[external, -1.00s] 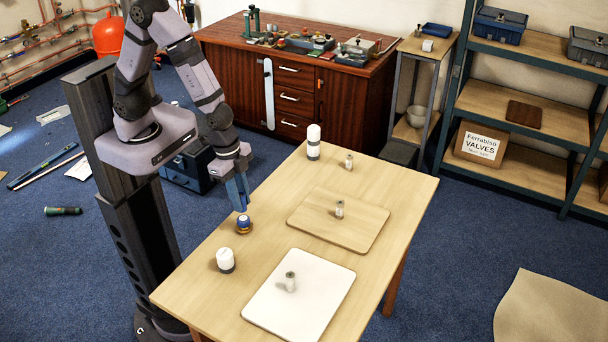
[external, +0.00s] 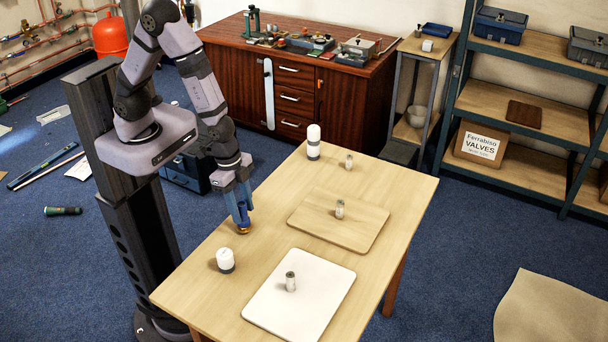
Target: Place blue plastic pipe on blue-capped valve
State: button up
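My gripper (external: 242,215) has blue fingers and points down at the left side of the wooden table. Its fingertips are at a small round blue-topped piece with a gold-coloured base (external: 243,230). The fingers hide most of the blue top, and I cannot tell if they grip it. Small grey metallic cylinders stand upright: one on the white board (external: 291,282), one on the wooden board (external: 340,209), and one on the bare table (external: 349,161). I cannot make out which thing is the blue plastic pipe.
A short white container (external: 226,260) stands in front of the gripper on the table (external: 190,290). A taller white bottle with a grey band (external: 313,142) stands at the back. The white board (external: 325,275) and wooden board (external: 365,235) have free surface.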

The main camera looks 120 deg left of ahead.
jog(key=shift+r, duration=0.75)
notch_tip(320, 180, up, 11)
jog(key=s, duration=0.1)
jog(key=shift+s+f, duration=0.15)
jog(key=shift+s, duration=0.25)
jog(key=s+d+g, duration=0.1)
jog(key=s+d, duration=0.2)
jog(key=s, duration=0.6)
jog(key=shift+f+g, duration=0.4)
jog(key=shift+s, duration=0.1)
